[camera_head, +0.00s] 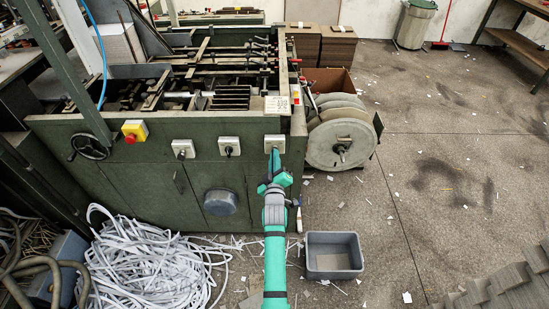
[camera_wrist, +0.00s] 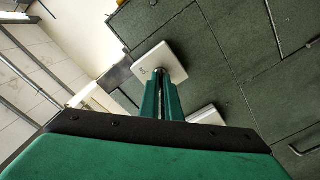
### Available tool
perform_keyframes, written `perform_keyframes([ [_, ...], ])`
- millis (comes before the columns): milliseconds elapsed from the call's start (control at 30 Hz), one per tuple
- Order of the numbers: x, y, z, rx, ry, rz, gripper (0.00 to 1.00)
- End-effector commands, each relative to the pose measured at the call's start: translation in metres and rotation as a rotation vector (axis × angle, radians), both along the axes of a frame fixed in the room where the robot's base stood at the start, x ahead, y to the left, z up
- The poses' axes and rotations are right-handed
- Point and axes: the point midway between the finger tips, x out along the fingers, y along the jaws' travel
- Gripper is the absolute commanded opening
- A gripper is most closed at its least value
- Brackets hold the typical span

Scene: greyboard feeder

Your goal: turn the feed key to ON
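A pale square switch plate (camera_head: 275,143) is on the green machine's front, at the right end of a row. In the wrist view the same plate (camera_wrist: 172,58) is ahead of my fingertips, with a small mark on its face. My gripper (camera_head: 275,158) reaches up to this plate. In the wrist view its two green fingers (camera_wrist: 160,78) are close together with a narrow dark gap between them. Their tips meet at the plate's small dark switch part, seemingly around the key. The fingers hide most of the key, so its angle cannot be read.
Two more switch plates, (camera_head: 183,148) and (camera_head: 229,146), and a yellow box with a red button (camera_head: 134,131) are to the left. A reel (camera_head: 341,143) stands right of the machine. A grey bin (camera_head: 334,256) and heaped white strips (camera_head: 150,265) are on the floor.

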Motion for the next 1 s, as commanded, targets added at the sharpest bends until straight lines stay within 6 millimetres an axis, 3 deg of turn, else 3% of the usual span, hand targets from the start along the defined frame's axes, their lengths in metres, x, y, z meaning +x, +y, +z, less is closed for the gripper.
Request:
perform_keyframes([
  [467, 0.0004, 0.0011, 0.0004, 0.113, 0.0, 0.001, 0.0],
  [1000, 0.0001, 0.0045, 0.0006, 0.594, 0.0, 0.006, 0.0],
])
